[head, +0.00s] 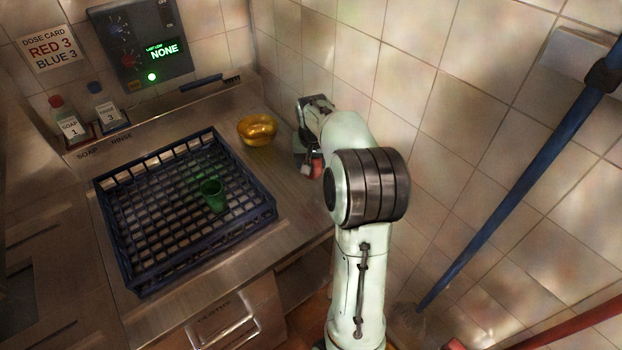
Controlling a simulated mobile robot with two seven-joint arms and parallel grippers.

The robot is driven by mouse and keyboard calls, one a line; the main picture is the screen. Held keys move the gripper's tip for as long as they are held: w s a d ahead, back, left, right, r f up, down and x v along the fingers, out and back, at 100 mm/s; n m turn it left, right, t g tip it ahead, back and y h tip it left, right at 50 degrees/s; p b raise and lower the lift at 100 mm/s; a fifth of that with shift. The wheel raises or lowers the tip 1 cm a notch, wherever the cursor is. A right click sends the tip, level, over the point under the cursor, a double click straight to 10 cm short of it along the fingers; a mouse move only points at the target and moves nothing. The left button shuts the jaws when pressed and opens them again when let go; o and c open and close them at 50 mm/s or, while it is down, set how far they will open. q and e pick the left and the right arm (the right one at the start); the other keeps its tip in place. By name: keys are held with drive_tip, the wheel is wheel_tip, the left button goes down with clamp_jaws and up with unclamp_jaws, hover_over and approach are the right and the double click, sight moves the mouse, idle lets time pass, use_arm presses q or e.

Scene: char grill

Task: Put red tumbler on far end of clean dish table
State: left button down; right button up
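A small part of the red tumbler (316,169) shows at the right end of the steel dish table (290,185), near the tiled wall. My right arm reaches in from the bottom, and its dark gripper (305,160) is right at the tumbler. The arm and gripper hide most of the tumbler. I cannot tell whether the fingers are closed on it or whether it touches the table. My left gripper is not in view.
A blue dish rack (262,213) with a green tumbler (212,194) in it fills the table's middle. A yellow bowl (257,130) stands behind, left of my gripper. Soap (68,122) and rinse (106,105) bottles stand back left. A blue pole (515,190) leans at right.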

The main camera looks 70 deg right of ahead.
sight(312, 162)
drive_tip(key=shift+f, duration=3.6)
drive_tip(key=shift+w+f, duration=0.1)
drive_tip(key=o, duration=1.1)
drive_tip(key=shift+b, duration=0.3)
drive_tip(key=v, duration=1.2)
drive_tip(key=shift+p, duration=0.35)
